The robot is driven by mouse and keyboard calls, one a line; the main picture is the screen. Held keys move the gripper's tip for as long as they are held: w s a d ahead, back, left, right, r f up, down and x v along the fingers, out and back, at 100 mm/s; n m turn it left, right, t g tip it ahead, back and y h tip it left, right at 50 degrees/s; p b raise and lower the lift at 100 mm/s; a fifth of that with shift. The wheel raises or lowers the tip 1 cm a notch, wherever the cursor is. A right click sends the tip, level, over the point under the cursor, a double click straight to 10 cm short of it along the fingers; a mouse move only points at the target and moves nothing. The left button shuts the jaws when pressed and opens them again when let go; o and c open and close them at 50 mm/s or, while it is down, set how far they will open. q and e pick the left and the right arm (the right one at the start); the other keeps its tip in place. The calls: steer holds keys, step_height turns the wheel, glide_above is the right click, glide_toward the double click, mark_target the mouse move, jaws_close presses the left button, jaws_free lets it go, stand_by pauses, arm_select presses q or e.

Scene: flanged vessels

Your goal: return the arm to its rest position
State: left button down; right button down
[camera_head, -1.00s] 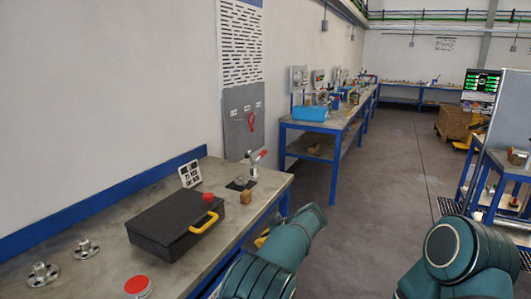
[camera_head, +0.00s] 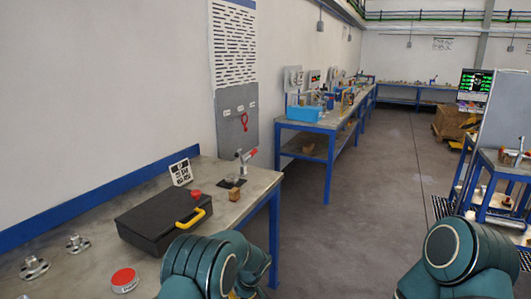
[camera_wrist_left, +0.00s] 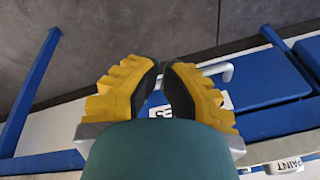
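My left arm (camera_head: 205,262) is teal and folded at the bottom of the head view, in front of the near workbench. Its gripper is mostly hidden there by the arm links. In the left wrist view my left gripper (camera_wrist_left: 162,68) has two yellow fingers with black pads. Their tips are close together, with nothing between them. Below it are dark floor and blue bench parts. My right arm (camera_head: 458,258) shows at the lower right of the head view; its gripper is out of view.
The near workbench (camera_head: 110,210) holds a black case (camera_head: 165,218) with a yellow handle, a red round container (camera_head: 124,279), flanged metal parts (camera_head: 77,243) and a small brown block (camera_head: 234,194). The floor (camera_head: 350,220) between the benches and the right-hand cart is clear.

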arm_select(q)
steer(key=s+a+f+m+g+h, duration=0.1)
steer(key=s+a+f+m+h, duration=0.15)
steer(key=s+f, duration=0.35)
steer(key=s+r+m+h, duration=0.1)
steer(key=s+h, duration=0.1)
steer(key=s, duration=1)
steer(key=s+m+t+h, duration=0.1)
steer(key=s+m+h, duration=0.1)
steer(key=s, duration=1)
steer(key=shift+s+d+r, duration=0.15)
steer(key=shift+s+r, duration=0.05)
steer(key=shift+r, duration=0.2)
steer(key=shift+h, duration=0.25)
